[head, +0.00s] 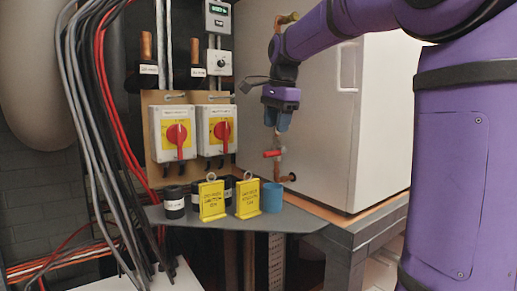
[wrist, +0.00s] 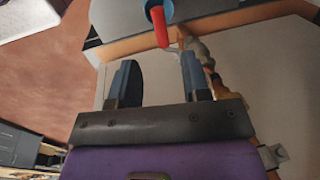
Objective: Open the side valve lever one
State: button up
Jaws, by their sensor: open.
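The red side valve lever (head: 272,153) sits on a copper pipe (head: 277,170) at the left side of the big white cabinet. It points to the left in the head view. In the wrist view the lever (wrist: 160,27) shows ahead of the fingertips, near the top edge. My gripper (head: 277,119) is just above the lever in the head view, pointing down. In the wrist view my gripper (wrist: 157,72) has its two blue fingers apart, with nothing between them. The lever is apart from the fingers. The valve body is partly hidden in the wrist view.
A grey shelf (head: 235,221) below holds yellow tags (head: 211,200), a blue cup (head: 272,197) and black canisters (head: 174,203). Two switch boxes with red knobs (head: 177,134) hang left of the gripper. The white cabinet (head: 380,130) stands close on the right.

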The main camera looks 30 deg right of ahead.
aim_at(276, 152)
jog(key=shift+w+f, duration=0.25)
jog(key=shift+f, duration=0.95)
jog(key=shift+w+f, duration=0.3)
jog(key=shift+f, duration=0.95)
jog(key=shift+w+f, duration=0.25)
jog(key=shift+f, duration=0.95)
grip_shut()
